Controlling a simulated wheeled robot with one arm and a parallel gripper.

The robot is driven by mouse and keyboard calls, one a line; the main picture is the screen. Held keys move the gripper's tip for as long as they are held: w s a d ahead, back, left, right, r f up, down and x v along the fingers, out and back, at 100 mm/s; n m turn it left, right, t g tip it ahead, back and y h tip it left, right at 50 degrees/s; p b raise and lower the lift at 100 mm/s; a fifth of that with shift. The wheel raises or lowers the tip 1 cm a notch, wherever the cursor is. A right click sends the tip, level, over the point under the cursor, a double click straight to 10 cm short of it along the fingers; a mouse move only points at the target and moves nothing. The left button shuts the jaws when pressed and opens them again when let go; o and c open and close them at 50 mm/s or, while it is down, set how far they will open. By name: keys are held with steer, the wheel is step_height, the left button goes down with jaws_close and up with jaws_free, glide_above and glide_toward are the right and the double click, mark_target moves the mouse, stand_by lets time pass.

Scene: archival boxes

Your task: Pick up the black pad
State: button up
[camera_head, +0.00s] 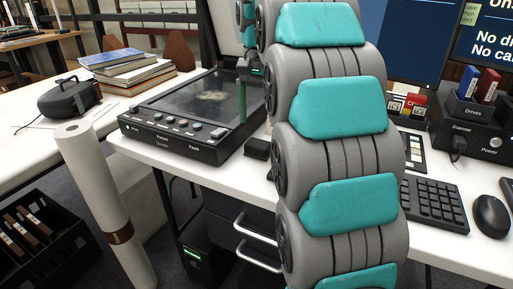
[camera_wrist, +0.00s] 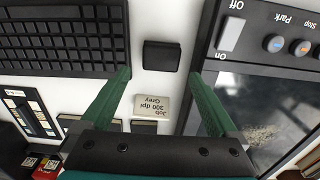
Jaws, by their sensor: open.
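The black pad (camera_wrist: 161,56) is a small dark block with rounded corners. It lies on the white desk between the keyboard and the scanner in the wrist view. In the head view the pad (camera_head: 257,149) shows at the scanner's right side, partly hidden by my arm. My gripper (camera_wrist: 158,75) is open, with its two green fingers spread and nothing between them. In the wrist view the fingertips appear on either side of the pad's near edge. The height gap cannot be told. In the head view my arm hides most of the gripper.
The flatbed scanner (camera_head: 187,112) stands close on one side of the pad, and the keyboard (camera_wrist: 62,42) on the other. A paper label (camera_wrist: 151,107) lies near the pad. A mouse (camera_head: 491,216) and a drive dock (camera_head: 470,125) are at the right.

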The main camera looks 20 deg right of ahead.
mark_target(259, 143)
step_height(259, 143, down, 2)
steer(key=shift+f+b, duration=0.25)
steer(key=shift+b, duration=0.65)
steer(key=shift+a+f+p, duration=0.15)
steer(key=shift+f+p, duration=0.2)
steer(key=shift+f, duration=2.2)
steer(key=shift+c, duration=0.3)
steer(key=c, duration=1.2)
steer(key=shift+r, duration=0.15)
steer(key=shift+w+r, duration=0.1)
steer(key=shift+r, duration=1.6)
steer(key=s+a, duration=0.1)
steer(key=s, duration=0.4)
steer(key=s+a+r+b, duration=0.1)
steer(key=s, duration=0.4)
steer(key=s+a+b, duration=0.1)
steer(key=s, duration=0.4)
steer(key=shift+s+a+r, duration=0.2)
steer(key=shift+s, duration=0.2)
